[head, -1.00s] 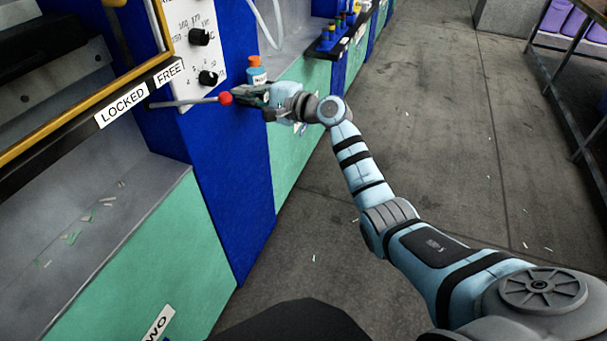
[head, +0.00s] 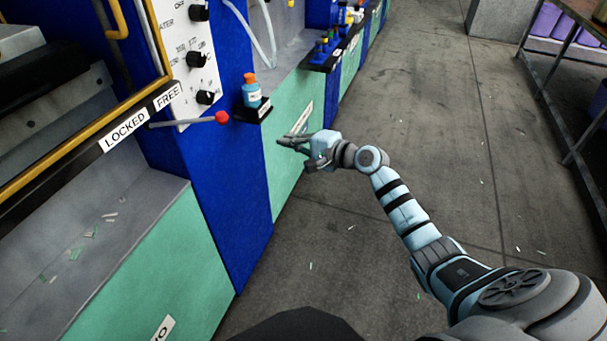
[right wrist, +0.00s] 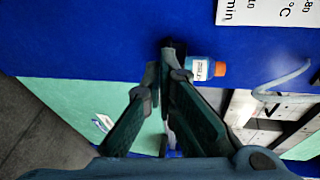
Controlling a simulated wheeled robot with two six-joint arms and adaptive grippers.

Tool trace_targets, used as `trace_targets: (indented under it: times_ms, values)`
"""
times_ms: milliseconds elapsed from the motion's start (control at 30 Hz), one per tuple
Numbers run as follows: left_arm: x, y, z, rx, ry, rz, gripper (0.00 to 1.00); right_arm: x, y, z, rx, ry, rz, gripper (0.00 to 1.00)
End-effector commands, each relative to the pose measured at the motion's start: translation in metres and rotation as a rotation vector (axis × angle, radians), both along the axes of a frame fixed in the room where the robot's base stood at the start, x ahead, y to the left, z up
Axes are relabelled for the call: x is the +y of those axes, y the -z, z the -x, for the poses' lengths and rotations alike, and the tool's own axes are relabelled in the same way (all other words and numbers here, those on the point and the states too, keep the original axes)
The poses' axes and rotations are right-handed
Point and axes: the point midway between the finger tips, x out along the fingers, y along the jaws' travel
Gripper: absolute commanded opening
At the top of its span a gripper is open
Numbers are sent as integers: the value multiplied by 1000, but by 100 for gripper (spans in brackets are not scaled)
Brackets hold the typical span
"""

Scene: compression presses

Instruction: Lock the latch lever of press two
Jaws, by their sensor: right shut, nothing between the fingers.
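The latch lever (head: 185,121) of the press at left is a thin grey rod with a red knob (head: 222,117). It sticks out to the right from near the rail that carries the LOCKED (head: 124,130) and FREE (head: 167,97) labels. I cannot tell exactly which label it is set at. My right gripper (head: 281,141) is shut and empty, to the right of and below the knob, clear of it. In the right wrist view its fingers (right wrist: 160,72) reach toward the blue and green panels; I cannot make out the lever there.
A blue bottle with an orange cap (head: 252,95) stands on a small black shelf (head: 253,115) just right of the knob; it also shows in the right wrist view (right wrist: 200,70). A panel with black dials (head: 200,55) is above. Open floor (head: 430,130) lies to the right.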

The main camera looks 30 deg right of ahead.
Motion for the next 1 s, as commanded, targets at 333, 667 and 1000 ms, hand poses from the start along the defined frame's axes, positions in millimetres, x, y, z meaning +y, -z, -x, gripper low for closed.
trace_targets:
  times_ms: [333, 667, 1000]
  values:
    - [0, -12, 0, 0, 0, 0, 40, -14, 66, 13, 88, 51, 141, 0]
    - [0, -18, 0, 0, 0, 0, 40, -21, 107, 28, 145, 69, 240, 0]
    - [0, -18, 0, 0, 0, 0, 40, -22, 111, 29, 148, 69, 248, 0]
